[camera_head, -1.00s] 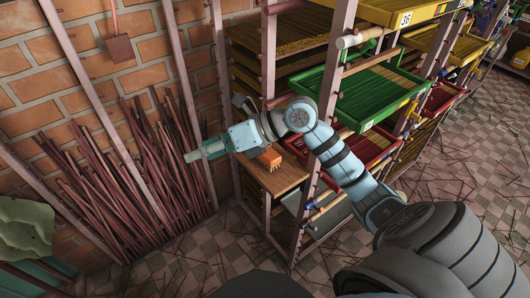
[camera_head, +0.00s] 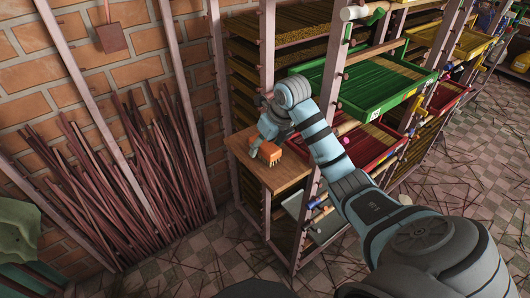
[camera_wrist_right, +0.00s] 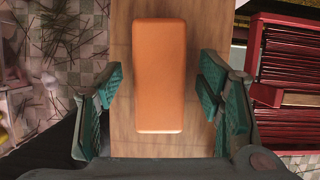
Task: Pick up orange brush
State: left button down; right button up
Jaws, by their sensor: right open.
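The orange brush (camera_head: 269,152) lies on a small wooden shelf board (camera_head: 285,178) at the side of the rack. My right gripper (camera_head: 256,152) is over the board at the brush, and its arm hides part of the brush. In the right wrist view the brush (camera_wrist_right: 159,75) shows as an orange block lying lengthwise, between the two green fingers of my right gripper (camera_wrist_right: 160,110). The fingers are open, with a gap on both sides of the brush. My left gripper is not in view.
The rack holds a green tray (camera_head: 345,108) and a red tray (camera_head: 385,165) right of the board. A rack post (camera_head: 309,205) stands just right of the board. Bundled sticks (camera_head: 130,180) lean against the brick wall at left.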

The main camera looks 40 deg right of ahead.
jog(key=shift+w+f, duration=0.2)
jog(key=shift+f, duration=0.1)
jog(key=shift+f, duration=0.2)
dwell(0.3)
jog(key=c, duration=1.4)
jog(key=shift+r, duration=0.1)
